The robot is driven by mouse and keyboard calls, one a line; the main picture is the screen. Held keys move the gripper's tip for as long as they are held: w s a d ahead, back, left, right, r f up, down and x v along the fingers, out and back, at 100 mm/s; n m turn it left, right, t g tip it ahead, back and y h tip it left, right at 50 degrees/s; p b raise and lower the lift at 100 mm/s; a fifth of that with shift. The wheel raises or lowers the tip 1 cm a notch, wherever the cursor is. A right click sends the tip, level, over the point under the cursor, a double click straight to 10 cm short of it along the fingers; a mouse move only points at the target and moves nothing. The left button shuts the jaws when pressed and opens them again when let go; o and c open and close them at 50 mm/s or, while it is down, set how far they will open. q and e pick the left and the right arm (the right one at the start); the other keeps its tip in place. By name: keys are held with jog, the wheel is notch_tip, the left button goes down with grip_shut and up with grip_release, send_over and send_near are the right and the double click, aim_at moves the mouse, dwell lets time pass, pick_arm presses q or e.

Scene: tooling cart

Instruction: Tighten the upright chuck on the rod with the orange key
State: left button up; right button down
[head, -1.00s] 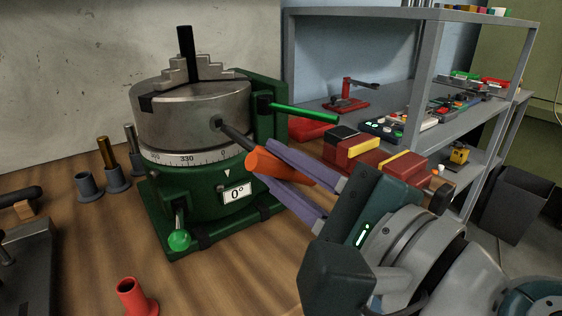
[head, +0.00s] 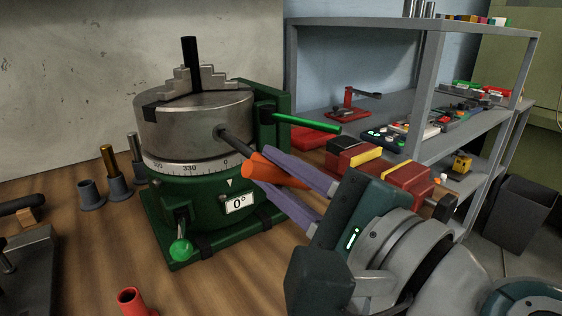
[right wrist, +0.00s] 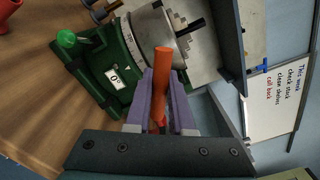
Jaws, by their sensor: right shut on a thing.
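The upright chuck (head: 190,125) is a grey steel cylinder on a green rotary base (head: 205,195) with a "0°" plate. Its stepped jaws surround a black upright rod (head: 190,52). My right gripper (head: 275,172) is shut on the orange handle of the key (head: 262,168), which also shows between the purple fingers in the right wrist view (right wrist: 162,75). The key's dark shaft (head: 236,143) points up-left and its tip meets the chuck's side; how deep it sits is hidden. My left gripper is not in view.
A green lever (head: 308,122) sticks out right of the chuck, above my right gripper. A green-knobbed handle (head: 181,248) is at the base's front. A red holder (head: 133,300) stands in front, and several grey holders (head: 90,193) stand left. A grey shelf (head: 445,150) is at right.

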jog(key=shift+w, duration=0.1)
jog(key=shift+w+a, duration=0.45)
jog(key=shift+w, duration=0.05)
jog(key=shift+r, duration=0.1)
dwell(0.7)
